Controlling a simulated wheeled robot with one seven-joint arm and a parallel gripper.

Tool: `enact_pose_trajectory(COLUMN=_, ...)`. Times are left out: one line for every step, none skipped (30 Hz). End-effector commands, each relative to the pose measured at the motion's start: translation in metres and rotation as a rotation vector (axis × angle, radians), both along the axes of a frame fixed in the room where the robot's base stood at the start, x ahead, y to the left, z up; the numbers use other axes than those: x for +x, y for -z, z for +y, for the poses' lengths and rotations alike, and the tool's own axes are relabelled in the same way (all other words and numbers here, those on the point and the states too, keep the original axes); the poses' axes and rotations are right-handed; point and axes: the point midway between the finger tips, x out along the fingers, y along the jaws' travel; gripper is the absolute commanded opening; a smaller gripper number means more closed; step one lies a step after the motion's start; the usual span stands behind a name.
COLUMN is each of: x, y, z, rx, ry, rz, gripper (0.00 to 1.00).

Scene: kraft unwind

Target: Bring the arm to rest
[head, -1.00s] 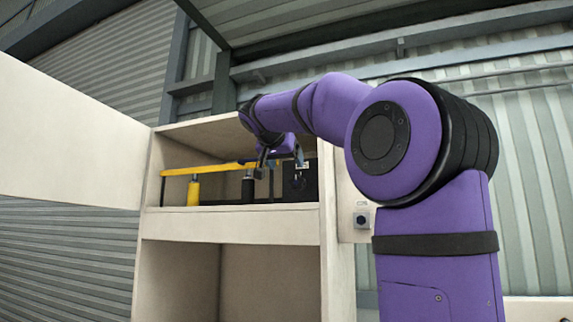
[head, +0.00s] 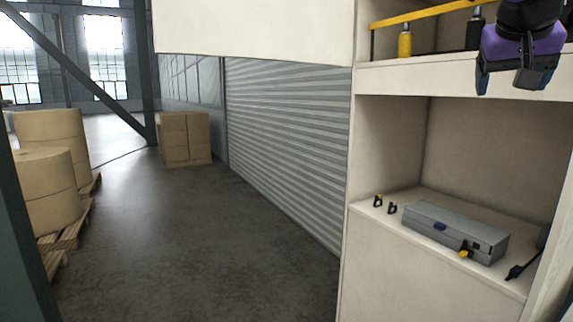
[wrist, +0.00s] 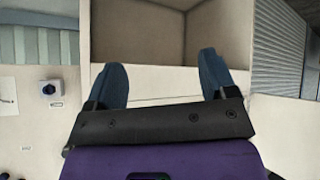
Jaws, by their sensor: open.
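My gripper (head: 508,80) is at the top right of the head view, in front of the cabinet's upper shelf edge. Its two fingers stand apart with nothing between them. In the wrist view the blue fingertips (wrist: 166,82) are spread wide and point toward the cabinet (wrist: 140,130). Most of my arm is out of the head view.
The cabinet's upper shelf (head: 400,75) holds a yellow bar (head: 425,15) and a yellow cylinder (head: 405,42). The lower compartment holds a grey case (head: 455,232). An open door panel (head: 250,35) juts left. Boxes (head: 185,138) and large rolls (head: 48,190) stand beyond clear floor.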

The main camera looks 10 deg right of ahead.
Motion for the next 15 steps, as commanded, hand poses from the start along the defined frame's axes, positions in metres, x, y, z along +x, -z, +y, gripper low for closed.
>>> enact_pose_trajectory(x=-0.017, y=0.026, z=0.017, rx=0.026, ry=-0.067, rz=0.036, gripper=0.78)
enact_pose_trajectory(x=-0.026, y=0.041, z=0.026, rx=0.042, ry=-0.107, rz=0.055, gripper=0.78)
enact_pose_trajectory(x=-0.038, y=0.061, z=0.038, rx=0.063, ry=-0.158, rz=0.080, gripper=0.78)
enact_pose_trajectory(x=-0.047, y=0.077, z=0.047, rx=0.078, ry=-0.195, rz=0.100, gripper=0.78)
enact_pose_trajectory(x=-0.057, y=0.092, z=0.055, rx=0.093, ry=-0.232, rz=0.117, gripper=0.78)
enact_pose_trajectory(x=-0.069, y=0.111, z=0.066, rx=0.112, ry=-0.281, rz=0.137, gripper=0.78)
enact_pose_trajectory(x=-0.078, y=0.124, z=0.073, rx=0.126, ry=-0.313, rz=0.152, gripper=0.78)
enact_pose_trajectory(x=-0.086, y=0.137, z=0.079, rx=0.139, ry=-0.345, rz=0.164, gripper=0.78)
enact_pose_trajectory(x=-0.097, y=0.154, z=0.087, rx=0.155, ry=-0.382, rz=0.180, gripper=0.78)
enact_pose_trajectory(x=-0.104, y=0.164, z=0.092, rx=0.166, ry=-0.408, rz=0.188, gripper=0.78)
enact_pose_trajectory(x=-0.111, y=0.174, z=0.097, rx=0.175, ry=-0.432, rz=0.199, gripper=0.78)
enact_pose_trajectory(x=-0.119, y=0.186, z=0.102, rx=0.187, ry=-0.459, rz=0.209, gripper=0.78)
enact_pose_trajectory(x=-0.124, y=0.193, z=0.106, rx=0.195, ry=-0.474, rz=0.215, gripper=0.78)
enact_pose_trajectory(x=-0.128, y=0.200, z=0.108, rx=0.200, ry=-0.489, rz=0.220, gripper=0.78)
enact_pose_trajectory(x=-0.133, y=0.206, z=0.111, rx=0.208, ry=-0.503, rz=0.225, gripper=0.78)
